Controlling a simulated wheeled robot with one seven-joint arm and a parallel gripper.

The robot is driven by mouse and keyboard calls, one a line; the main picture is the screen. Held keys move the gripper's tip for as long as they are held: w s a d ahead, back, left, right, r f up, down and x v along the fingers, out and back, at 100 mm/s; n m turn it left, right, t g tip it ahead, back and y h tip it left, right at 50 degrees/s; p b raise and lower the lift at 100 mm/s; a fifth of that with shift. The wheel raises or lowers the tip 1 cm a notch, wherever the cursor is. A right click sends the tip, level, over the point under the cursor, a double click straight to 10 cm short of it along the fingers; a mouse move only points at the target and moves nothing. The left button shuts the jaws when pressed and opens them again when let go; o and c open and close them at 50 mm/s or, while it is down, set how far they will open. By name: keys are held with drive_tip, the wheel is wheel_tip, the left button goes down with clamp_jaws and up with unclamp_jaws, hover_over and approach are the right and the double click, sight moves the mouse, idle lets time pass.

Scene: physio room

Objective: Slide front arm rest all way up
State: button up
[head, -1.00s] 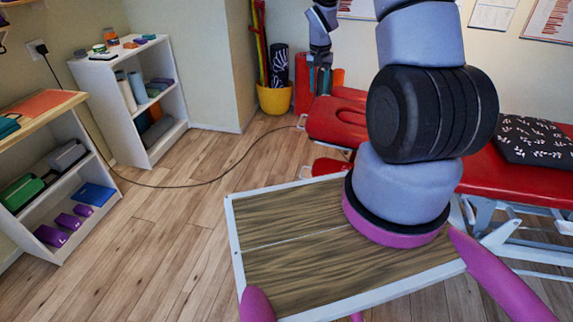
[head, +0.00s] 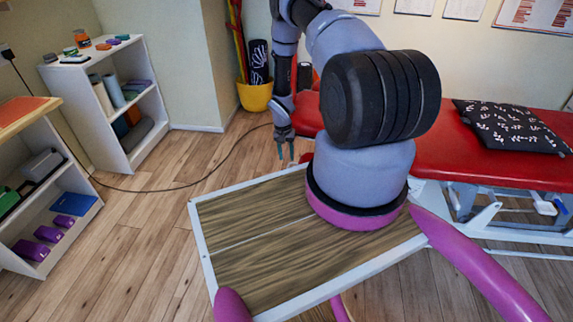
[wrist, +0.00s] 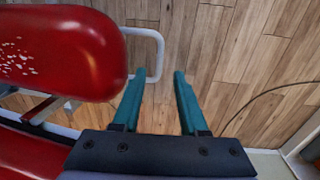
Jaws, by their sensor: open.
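The red treatment table (head: 450,150) stands at the right in the head view, its left end partly hidden behind my arm. A red pad (head: 306,112) shows at that end between my arm links. In the wrist view a rounded red pad (wrist: 60,50) fills the upper left, with a white metal tube loop (wrist: 158,50) beside it. I cannot tell for sure which pad is the front arm rest. My gripper (head: 286,152) points down beside the table's left end. In the wrist view my gripper (wrist: 157,82) is open and empty, its teal fingers apart, to the right of the red pad.
A black patterned pillow (head: 512,127) lies on the table. A yellow pot (head: 255,95) with rolled items stands by the wall. White shelves (head: 118,150) stand at the left. A black cable (head: 190,186) runs over the floor. The wooden floor at the left is mostly clear.

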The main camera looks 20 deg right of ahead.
drive_tip(key=f, duration=0.5)
drive_tip(key=shift+s+d, duration=0.1)
drive_tip(key=shift+d, duration=0.1)
clamp_jaws()
drive_tip(key=shift+r, duration=0.1)
idle(1.1)
